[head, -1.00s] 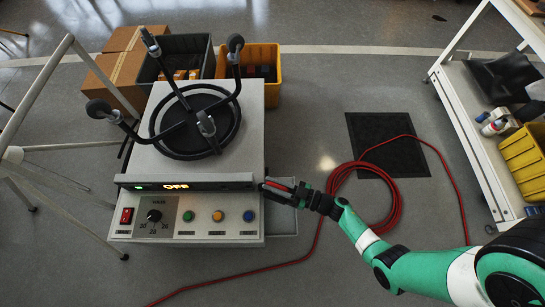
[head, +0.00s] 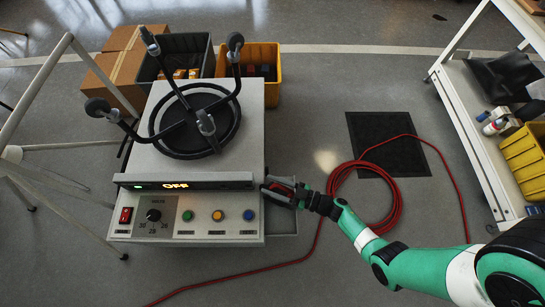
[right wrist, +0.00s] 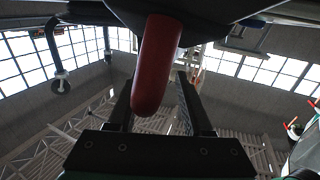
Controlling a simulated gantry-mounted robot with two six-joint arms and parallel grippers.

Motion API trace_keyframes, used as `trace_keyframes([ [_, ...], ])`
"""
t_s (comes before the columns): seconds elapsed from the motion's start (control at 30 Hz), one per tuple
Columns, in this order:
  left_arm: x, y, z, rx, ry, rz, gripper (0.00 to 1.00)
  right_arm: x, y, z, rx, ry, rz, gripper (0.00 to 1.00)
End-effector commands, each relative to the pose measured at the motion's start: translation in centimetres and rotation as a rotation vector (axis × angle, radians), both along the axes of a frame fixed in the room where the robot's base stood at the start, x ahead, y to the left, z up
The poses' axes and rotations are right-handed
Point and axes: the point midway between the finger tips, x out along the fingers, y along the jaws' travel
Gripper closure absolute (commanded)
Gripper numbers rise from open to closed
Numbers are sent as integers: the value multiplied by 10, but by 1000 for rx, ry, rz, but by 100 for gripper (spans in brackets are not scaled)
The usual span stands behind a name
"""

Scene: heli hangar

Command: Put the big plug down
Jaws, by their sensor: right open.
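The big plug seems to be the dark part with a red, rounded grip (head: 281,187) at the right front corner of the grey power unit. In the right wrist view the red grip (right wrist: 157,65) stands between the fingers, below a dark body at the top. My right gripper (head: 284,190) is open around it, with a finger on either side; gaps show beside the grip in the wrist view. The plug's far end is hidden, so I cannot tell how it is seated. My left gripper is not in view.
The power unit (head: 212,228) has a lit display, a dial and coloured buttons. A black wheeled frame (head: 200,120) sits on top. A small grey ledge (head: 283,222) is at its right side. A red cable (head: 398,200) coils on the floor; a white cart (head: 470,130) stands right.

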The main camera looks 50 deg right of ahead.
Motion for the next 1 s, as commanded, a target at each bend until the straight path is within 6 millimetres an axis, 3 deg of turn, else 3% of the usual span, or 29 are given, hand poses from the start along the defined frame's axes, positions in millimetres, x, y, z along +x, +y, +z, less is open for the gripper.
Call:
trace_keyframes([
  [0.3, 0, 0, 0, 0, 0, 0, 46, 0, 0, 1, 0, 0, 0, 50],
  [0.47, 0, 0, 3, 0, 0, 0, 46, -2, -1, 13, -2, -1, -3, 50],
  [0.7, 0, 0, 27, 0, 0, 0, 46, -55, -18, 14, 2, 3, -12, 50],
  [1.0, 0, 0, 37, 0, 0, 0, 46, -101, -30, 12, 0, 1, -8, 50],
])
